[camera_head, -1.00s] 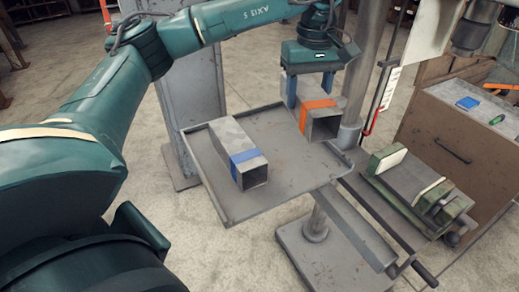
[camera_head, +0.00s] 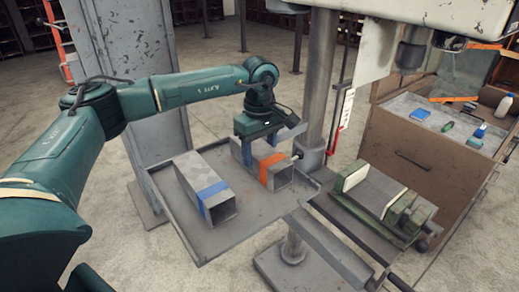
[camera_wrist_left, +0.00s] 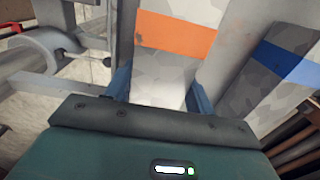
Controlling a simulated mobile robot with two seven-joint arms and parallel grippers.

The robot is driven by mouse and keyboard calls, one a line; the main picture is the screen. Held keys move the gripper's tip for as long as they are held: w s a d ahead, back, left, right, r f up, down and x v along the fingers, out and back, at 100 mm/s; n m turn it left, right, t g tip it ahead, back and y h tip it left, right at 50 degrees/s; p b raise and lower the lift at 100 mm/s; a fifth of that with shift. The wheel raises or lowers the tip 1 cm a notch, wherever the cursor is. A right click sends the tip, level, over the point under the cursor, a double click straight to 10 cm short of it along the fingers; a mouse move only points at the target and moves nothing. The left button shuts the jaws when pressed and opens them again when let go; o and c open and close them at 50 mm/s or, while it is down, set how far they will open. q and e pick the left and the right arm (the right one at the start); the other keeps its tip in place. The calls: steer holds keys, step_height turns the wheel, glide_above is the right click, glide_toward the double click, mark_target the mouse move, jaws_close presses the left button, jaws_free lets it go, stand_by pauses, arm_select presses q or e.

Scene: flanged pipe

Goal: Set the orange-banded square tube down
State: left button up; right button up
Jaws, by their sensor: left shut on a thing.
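The orange-banded square tube (camera_head: 275,170) is at the right part of the grey tray table (camera_head: 240,231), its open end toward the camera. It looks on or just above the tray surface; I cannot tell which. My left gripper (camera_head: 259,158) is shut on it from above, with fingers on both sides behind the orange band. In the left wrist view the tube (camera_wrist_left: 170,65) lies between the blue fingers (camera_wrist_left: 160,95). My right gripper is in neither view.
A blue-banded square tube (camera_head: 207,187) lies on the tray to the left, apart from the orange-banded one. A metal column (camera_head: 319,90) stands just behind the tray. A green vise (camera_head: 383,200) is to the right, and a drawer cabinet (camera_head: 415,150) beyond holds small items.

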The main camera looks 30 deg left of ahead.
mark_target(260, 148)
arm_select(q)
steer(key=shift+f, duration=0.1)
steer(key=o, duration=1.4)
steer(key=shift+c, duration=0.2)
steer(key=shift+r, duration=0.3)
step_height(260, 148, up, 12)
steer(key=b, duration=0.1)
steer(key=shift+f, duration=0.15)
